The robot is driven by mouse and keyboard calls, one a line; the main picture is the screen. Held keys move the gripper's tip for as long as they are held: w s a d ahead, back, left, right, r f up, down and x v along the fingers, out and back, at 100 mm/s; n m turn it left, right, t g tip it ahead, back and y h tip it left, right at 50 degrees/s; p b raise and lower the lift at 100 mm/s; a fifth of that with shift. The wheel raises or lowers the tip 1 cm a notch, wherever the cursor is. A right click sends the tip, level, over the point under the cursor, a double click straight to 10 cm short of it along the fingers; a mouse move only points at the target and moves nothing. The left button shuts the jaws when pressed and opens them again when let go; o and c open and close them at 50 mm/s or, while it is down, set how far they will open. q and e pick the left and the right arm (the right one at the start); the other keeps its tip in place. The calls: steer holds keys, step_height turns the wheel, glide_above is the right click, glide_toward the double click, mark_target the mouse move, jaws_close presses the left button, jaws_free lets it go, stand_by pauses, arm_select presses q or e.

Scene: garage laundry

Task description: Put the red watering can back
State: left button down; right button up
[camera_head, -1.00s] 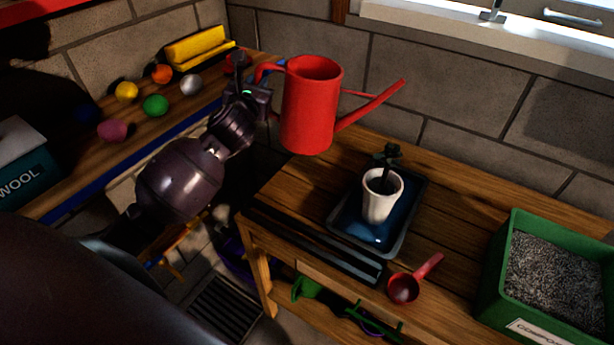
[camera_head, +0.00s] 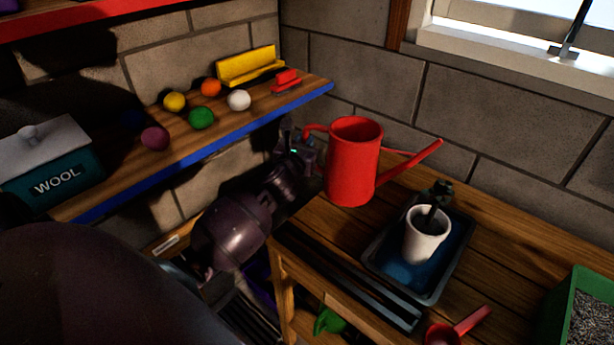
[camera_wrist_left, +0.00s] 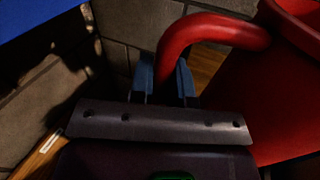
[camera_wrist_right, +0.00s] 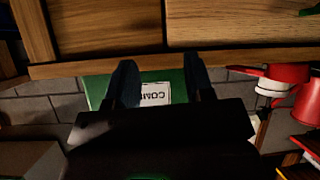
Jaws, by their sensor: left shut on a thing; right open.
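The red watering can (camera_head: 350,165) is upright at the back left of the wooden workbench, its spout pointing right. I cannot tell whether its base touches the bench. My left gripper (camera_head: 308,152) is shut on the can's handle at its left side. In the left wrist view, the red handle (camera_wrist_left: 222,30) runs between the two fingers (camera_wrist_left: 164,80) and the can's body (camera_wrist_left: 275,100) fills the right. My right gripper (camera_wrist_right: 160,82) is open and empty in the right wrist view, with a green labelled box (camera_wrist_right: 177,85) beyond its fingers.
A blue-edged shelf (camera_head: 245,118) at left holds several coloured balls, a yellow holder (camera_head: 248,66) and a wool box (camera_head: 50,168). On the bench (camera_head: 500,262) are a tray (camera_head: 462,250) with a white cup (camera_head: 427,238), a red scoop (camera_head: 445,335) and a green compost box (camera_head: 560,315).

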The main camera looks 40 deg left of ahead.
arm_select(q)
step_height(320, 180, down, 5)
steer(key=shift+r+b, duration=0.15)
steer(key=shift+b, duration=0.5)
steer(key=shift+f, duration=0.55)
step_height(320, 180, down, 4)
steer(key=shift+w+r+b, duration=0.1)
steer(key=shift+r+b, duration=0.15)
steer(key=shift+b, duration=0.65)
arm_select(e)
step_height(320, 180, down, 4)
steer(key=shift+a+f, duration=0.15)
steer(key=shift+s, duration=0.2)
arm_select(q)
steer(key=shift+f, duration=0.1)
steer(key=c, duration=1.1)
jaws_free()
arm_select(e)
steer(key=shift+s+f, duration=0.2)
steer(key=shift+s, duration=0.15)
